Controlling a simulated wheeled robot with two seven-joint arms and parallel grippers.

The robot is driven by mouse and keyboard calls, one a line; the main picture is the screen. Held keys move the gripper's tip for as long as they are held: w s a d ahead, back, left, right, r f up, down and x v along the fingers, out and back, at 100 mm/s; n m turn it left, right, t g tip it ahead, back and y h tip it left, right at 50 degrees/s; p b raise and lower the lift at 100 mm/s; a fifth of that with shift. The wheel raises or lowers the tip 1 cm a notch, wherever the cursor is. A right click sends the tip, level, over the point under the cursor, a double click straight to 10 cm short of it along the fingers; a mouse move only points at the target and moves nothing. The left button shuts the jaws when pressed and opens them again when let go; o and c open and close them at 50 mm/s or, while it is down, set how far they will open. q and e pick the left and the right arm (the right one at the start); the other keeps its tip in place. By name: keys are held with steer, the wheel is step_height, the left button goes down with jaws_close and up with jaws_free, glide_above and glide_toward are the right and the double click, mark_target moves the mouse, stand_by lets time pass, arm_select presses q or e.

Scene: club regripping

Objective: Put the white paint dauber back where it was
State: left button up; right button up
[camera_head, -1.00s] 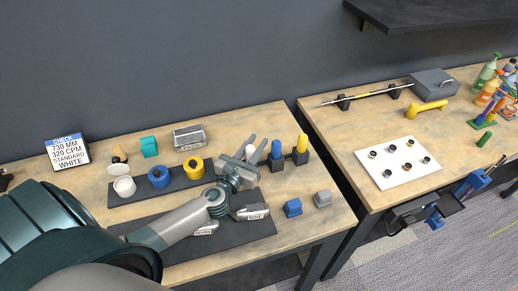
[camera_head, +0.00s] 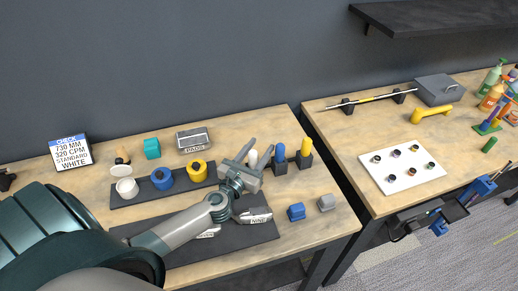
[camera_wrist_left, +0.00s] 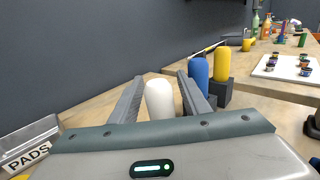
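The white paint dauber (camera_head: 252,158) stands upright at the left of the row with the blue dauber (camera_head: 279,152) and yellow dauber (camera_head: 306,146). In the left wrist view the white dauber (camera_wrist_left: 160,100) is between my left gripper's fingers, with a narrow gap showing on each side. My left gripper (camera_head: 260,150) is open around it. The blue and yellow daubers sit in dark holder blocks. The white dauber's lower end is hidden by my gripper, so I cannot tell what is under it. My right gripper is not in view.
A dark tray (camera_head: 133,200) holds white, blue and yellow cups. A PADS box (camera_head: 192,139) is behind it. Blue (camera_head: 297,211) and grey (camera_head: 327,202) blocks lie near the front edge. A sign (camera_head: 71,152) reads white. A second table (camera_head: 345,135) stands to the right.

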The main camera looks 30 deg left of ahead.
arm_select(q)
steer(key=shift+s+r, duration=0.35)
steer(key=s+b, duration=0.3)
steer(key=s, duration=0.8)
steer(key=shift+s+d+r, duration=0.15)
steer(key=shift+s+d, duration=0.05)
steer(key=shift+d, duration=0.25)
steer(key=shift+d, duration=0.1)
